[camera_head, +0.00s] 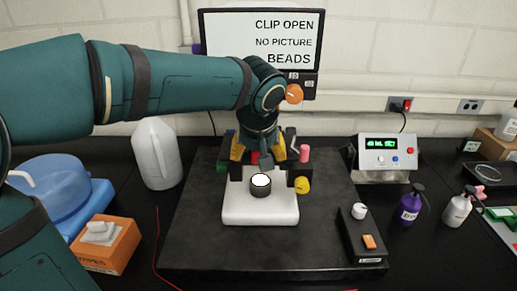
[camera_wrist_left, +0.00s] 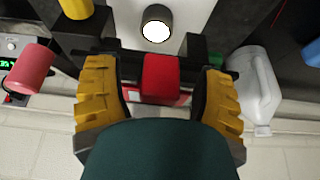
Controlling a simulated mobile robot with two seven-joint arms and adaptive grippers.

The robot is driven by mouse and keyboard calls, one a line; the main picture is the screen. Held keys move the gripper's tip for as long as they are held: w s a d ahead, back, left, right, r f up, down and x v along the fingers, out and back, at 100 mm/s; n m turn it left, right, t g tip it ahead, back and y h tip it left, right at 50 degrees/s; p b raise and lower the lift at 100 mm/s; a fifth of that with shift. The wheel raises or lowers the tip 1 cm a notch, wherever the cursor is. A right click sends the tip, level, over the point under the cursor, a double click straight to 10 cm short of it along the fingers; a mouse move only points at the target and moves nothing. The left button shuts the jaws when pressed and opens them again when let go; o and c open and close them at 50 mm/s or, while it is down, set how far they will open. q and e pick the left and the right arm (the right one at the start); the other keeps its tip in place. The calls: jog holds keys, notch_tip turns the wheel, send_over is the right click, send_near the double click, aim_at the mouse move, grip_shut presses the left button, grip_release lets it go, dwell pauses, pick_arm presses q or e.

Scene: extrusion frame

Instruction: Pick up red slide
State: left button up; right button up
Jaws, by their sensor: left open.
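The red slide (camera_wrist_left: 160,78) is a small red block on a dark rail in the left wrist view. My left gripper (camera_wrist_left: 160,88) is open, with one yellow finger on each side of the slide and a gap between each finger and the block. Whether the fingers reach down to the slide's depth I cannot tell. My right gripper is not in view.
A pink cylinder (camera_head: 304,153) and a yellow knob (camera_head: 302,185) stand right of the gripper. A dark cylinder with a bright top (camera_head: 260,185) is in front. A white jug (camera_head: 157,153) stands left, a meter box (camera_head: 387,153) right. The black board (camera_head: 200,245) is mostly clear in front.

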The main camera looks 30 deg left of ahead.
pick_arm(q)
grip_shut()
dwell(0.4)
